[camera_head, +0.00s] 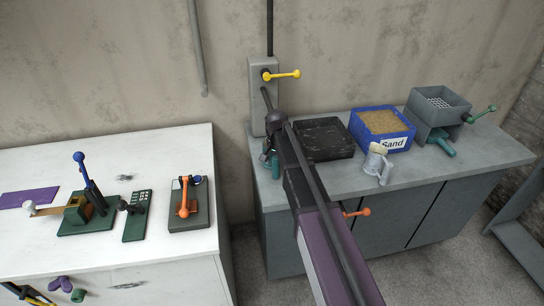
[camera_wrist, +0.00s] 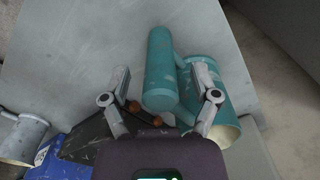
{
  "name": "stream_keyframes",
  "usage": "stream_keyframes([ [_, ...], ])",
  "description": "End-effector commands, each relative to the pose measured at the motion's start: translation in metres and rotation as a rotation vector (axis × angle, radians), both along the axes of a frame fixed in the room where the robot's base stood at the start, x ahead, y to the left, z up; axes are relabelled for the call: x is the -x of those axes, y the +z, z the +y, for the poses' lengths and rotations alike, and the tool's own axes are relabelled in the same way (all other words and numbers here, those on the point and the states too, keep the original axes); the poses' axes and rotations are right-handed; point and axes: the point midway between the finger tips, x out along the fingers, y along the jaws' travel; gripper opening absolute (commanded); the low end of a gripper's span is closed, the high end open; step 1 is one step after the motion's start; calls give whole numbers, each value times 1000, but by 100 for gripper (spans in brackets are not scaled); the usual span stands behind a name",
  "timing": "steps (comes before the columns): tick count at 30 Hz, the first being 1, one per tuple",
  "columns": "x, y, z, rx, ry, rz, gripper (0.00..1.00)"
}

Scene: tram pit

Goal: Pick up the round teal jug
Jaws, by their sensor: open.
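The round teal jug (camera_wrist: 205,105) is close up in the wrist view, its pale open mouth toward the lower right. Its thick, bar-like teal handle (camera_wrist: 160,68) stands between my gripper's two spread fingers. My gripper (camera_wrist: 161,72) is open, with one finger on each side of the handle; I cannot tell whether either touches it. The right finger covers part of the jug's body. In the head view, a little teal of the jug (camera_head: 275,166) shows at the grey counter's left end, mostly hidden by my gripper (camera_head: 268,156) and arm.
On the grey counter (camera_head: 330,182) are a black tray (camera_head: 325,139), a blue sand box (camera_head: 400,140), a pale metal jug (camera_head: 373,166) and a grey hopper machine (camera_head: 440,100). A wall box with a yellow lever (camera_head: 283,75) rises behind my gripper. A white bench (camera_head: 150,240) stands left.

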Motion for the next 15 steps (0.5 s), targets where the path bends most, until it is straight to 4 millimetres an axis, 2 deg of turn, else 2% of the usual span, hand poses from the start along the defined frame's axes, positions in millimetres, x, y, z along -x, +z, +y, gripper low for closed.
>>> stream_keyframes([
  [5,0,0,0,0,0,0,78],
  [8,0,0,0,0,0,0,51],
  [13,0,0,0,0,0,0,1],
  [15,0,0,0,0,0,0,0],
])
